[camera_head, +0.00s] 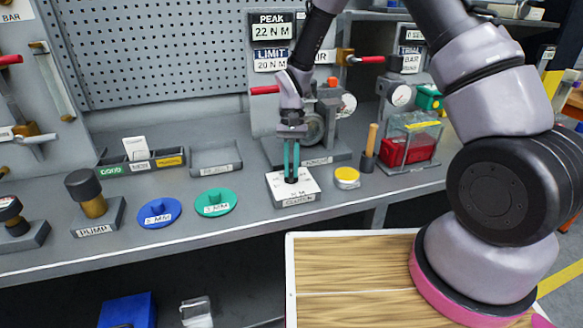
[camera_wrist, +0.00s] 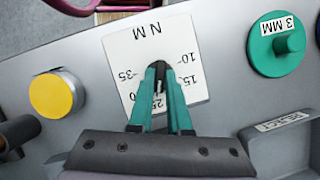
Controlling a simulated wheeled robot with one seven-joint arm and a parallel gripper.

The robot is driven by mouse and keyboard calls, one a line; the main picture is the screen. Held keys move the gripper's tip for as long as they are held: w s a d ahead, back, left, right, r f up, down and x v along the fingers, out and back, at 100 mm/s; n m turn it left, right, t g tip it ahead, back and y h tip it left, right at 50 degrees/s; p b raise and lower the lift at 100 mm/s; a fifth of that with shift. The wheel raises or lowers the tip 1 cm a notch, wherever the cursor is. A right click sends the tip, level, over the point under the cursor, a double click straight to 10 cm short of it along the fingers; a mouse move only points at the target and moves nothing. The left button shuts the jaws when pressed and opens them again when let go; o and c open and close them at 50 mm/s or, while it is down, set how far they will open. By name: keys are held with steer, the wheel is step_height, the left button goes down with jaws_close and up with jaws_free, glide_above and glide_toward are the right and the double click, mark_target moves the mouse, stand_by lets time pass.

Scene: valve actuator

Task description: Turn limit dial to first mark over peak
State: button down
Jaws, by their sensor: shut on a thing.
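The limit dial's white scale plate (camera_head: 308,187) lies on the bench front, marked in N M; in the wrist view its face (camera_wrist: 135,50) shows 10, 15, 25 and 35, with part of the scale hidden by my fingers. My gripper (camera_head: 291,178) points straight down at the plate's middle, its teal fingers shut on the small dark dial knob (camera_head: 291,181). In the wrist view my fingertips (camera_wrist: 158,75) cover most of the knob, so its pointer cannot be read. The display panel reads PEAK (camera_head: 271,25) 22 N M and LIMIT (camera_head: 271,59) 20 N M.
A yellow round button (camera_head: 347,178) sits just right of the dial. Green (camera_head: 215,201) and blue (camera_head: 159,212) 3 MM and 5 MM discs lie to the left. A valve rig with a gauge (camera_head: 347,104) stands behind, and a clear box with red contents (camera_head: 407,145) stands right.

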stand_by(0.4)
steer(key=c, duration=0.9)
jaws_free()
steer(key=shift+o, duration=0.2)
steer(key=v, duration=1)
steer(key=shift+r, duration=0.4)
steer(key=shift+w, duration=0.1)
